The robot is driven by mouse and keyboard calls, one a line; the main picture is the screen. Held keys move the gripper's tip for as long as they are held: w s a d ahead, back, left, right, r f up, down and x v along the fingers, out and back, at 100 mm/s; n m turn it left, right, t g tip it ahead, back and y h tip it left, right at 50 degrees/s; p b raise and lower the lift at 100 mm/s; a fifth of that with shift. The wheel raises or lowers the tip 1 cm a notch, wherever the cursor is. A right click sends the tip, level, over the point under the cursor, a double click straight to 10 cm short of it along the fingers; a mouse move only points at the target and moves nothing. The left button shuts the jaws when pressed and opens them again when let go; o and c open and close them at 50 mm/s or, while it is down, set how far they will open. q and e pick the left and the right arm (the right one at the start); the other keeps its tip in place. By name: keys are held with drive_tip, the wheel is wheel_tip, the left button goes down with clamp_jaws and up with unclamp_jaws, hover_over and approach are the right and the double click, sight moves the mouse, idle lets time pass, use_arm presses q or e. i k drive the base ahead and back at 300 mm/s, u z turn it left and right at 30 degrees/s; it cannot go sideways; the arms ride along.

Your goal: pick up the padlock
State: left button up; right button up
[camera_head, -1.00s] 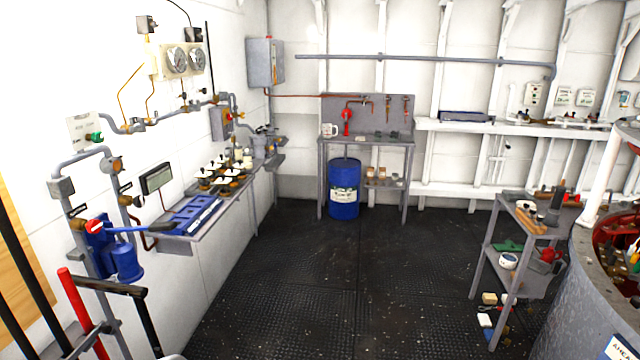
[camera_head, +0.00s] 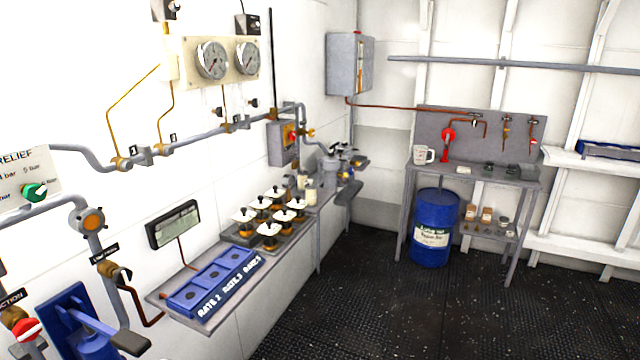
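I cannot make out a padlock for certain in the head view. Small dark items (camera_head: 513,170) sit on the back workbench (camera_head: 470,178), too small to identify. Neither of my grippers is in view.
A wall shelf on the left carries a blue tray (camera_head: 212,282) and several white-topped valves (camera_head: 268,232). A blue drum (camera_head: 434,228) stands under the workbench's left side. A blue hand pump (camera_head: 75,325) is at lower left. The dark riveted floor (camera_head: 380,310) is clear.

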sight(295, 165)
drive_tip(key=u, duration=0.15)
drive_tip(key=i, duration=0.8)
drive_tip(key=z, duration=1)
drive_tip(key=i, duration=2.4)
drive_tip(key=u, duration=1.3)
